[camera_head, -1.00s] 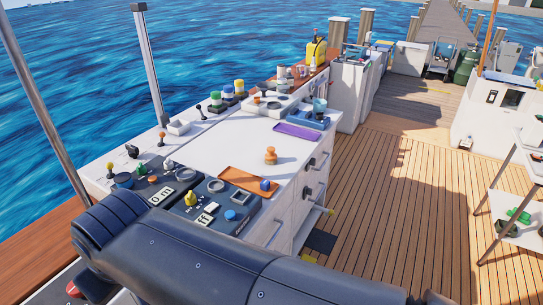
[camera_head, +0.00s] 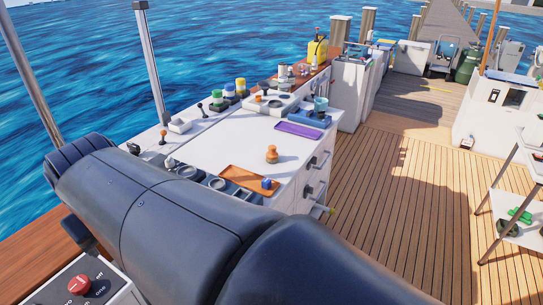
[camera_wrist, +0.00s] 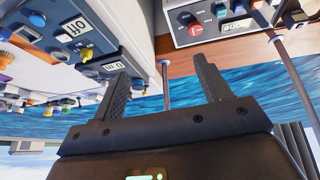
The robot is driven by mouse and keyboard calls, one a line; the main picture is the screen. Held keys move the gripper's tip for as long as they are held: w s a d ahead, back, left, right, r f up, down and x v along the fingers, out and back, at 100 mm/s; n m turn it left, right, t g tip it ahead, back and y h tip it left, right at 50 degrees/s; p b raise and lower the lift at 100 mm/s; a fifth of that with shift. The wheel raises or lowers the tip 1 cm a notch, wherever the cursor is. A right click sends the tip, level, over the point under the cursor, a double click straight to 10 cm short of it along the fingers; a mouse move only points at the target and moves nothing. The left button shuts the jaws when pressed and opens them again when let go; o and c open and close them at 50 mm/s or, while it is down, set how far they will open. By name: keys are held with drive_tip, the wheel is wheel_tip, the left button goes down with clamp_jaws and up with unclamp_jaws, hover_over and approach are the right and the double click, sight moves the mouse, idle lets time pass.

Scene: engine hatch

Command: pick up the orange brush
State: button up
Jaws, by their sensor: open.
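A small orange object with a rounded top and wider base, apparently the orange brush (camera_head: 271,154), stands upright on the white counter (camera_head: 226,145) in the head view. It stands behind the orange tray (camera_head: 240,179). I cannot make out bristles. My gripper (camera_wrist: 160,68) shows in the wrist view with its two dark fingers spread apart and nothing between them. The brush cannot be made out in the wrist view, which is tipped over and faces control panels and water. In the head view my arm fills the lower foreground and my gripper is out of view.
A blue item (camera_head: 267,183) sits in the orange tray. A purple tray (camera_head: 299,130) lies behind the brush. Jars, levers and a yellow container (camera_head: 317,48) line the back. A control panel with a red button (camera_head: 79,284) is at lower left. Open deck (camera_head: 390,215) lies right.

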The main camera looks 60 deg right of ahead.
drive_tip(key=w+d+r+m+g+h, duration=0.1)
drive_tip(key=w+d+r, duration=0.1)
drive_tip(key=w+d, duration=1.05)
drive_tip(key=w+d+f+m+g, duration=0.1)
drive_tip(key=w+d+f+m, duration=0.15)
drive_tip(key=d, duration=1.45)
drive_tip(key=m, duration=0.3)
approach(272, 147)
drive_tip(key=f, duration=0.2)
drive_tip(key=shift+n, duration=0.25)
drive_tip(key=x, duration=0.5)
drive_tip(key=shift+d+f, duration=0.1)
drive_tip(key=shift+d, duration=0.15)
drive_tip(key=shift+x, duration=2.75)
drive_tip(key=shift+w, duration=0.2)
drive_tip(key=shift+c, duration=0.3)
